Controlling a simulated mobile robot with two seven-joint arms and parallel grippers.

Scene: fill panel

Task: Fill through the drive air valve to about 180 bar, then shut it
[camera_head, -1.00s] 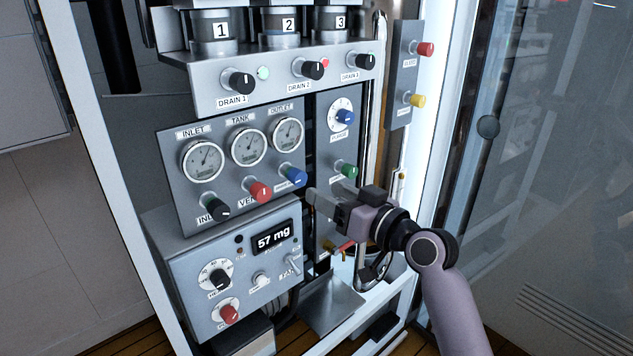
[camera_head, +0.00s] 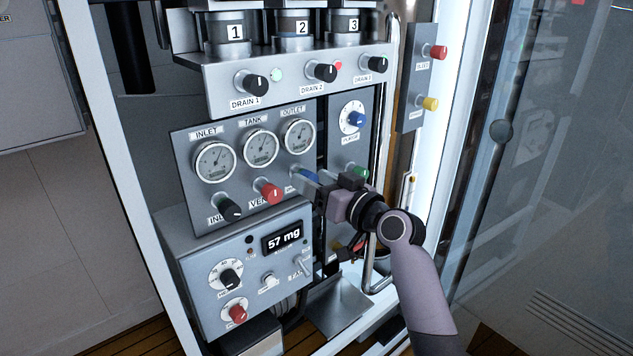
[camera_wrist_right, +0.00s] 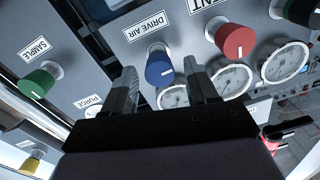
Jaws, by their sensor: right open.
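The drive air valve is a blue knob (camera_wrist_right: 159,68) under a DRIVE AIR label (camera_wrist_right: 144,28) in the right wrist view. In the head view the blue knob (camera_head: 308,175) is partly hidden by my right gripper (camera_head: 303,180). The right gripper is open; in the wrist view its fingers (camera_wrist_right: 160,85) stand on either side of the blue knob, and I cannot tell whether they touch it. The gauges INLET (camera_head: 214,162), TANK (camera_head: 260,147) and OUTLET (camera_head: 299,135) sit above the knobs; their readings are too small to tell. My left gripper is not in view.
A red vent knob (camera_head: 270,192) and a black inlet knob (camera_head: 230,209) are left of the blue knob. A green knob (camera_head: 359,172) sits close on the right, labelled SAMPLE in the wrist view. Below is a box with a "57 mg" display (camera_head: 283,237). A glass door (camera_head: 550,180) stands at right.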

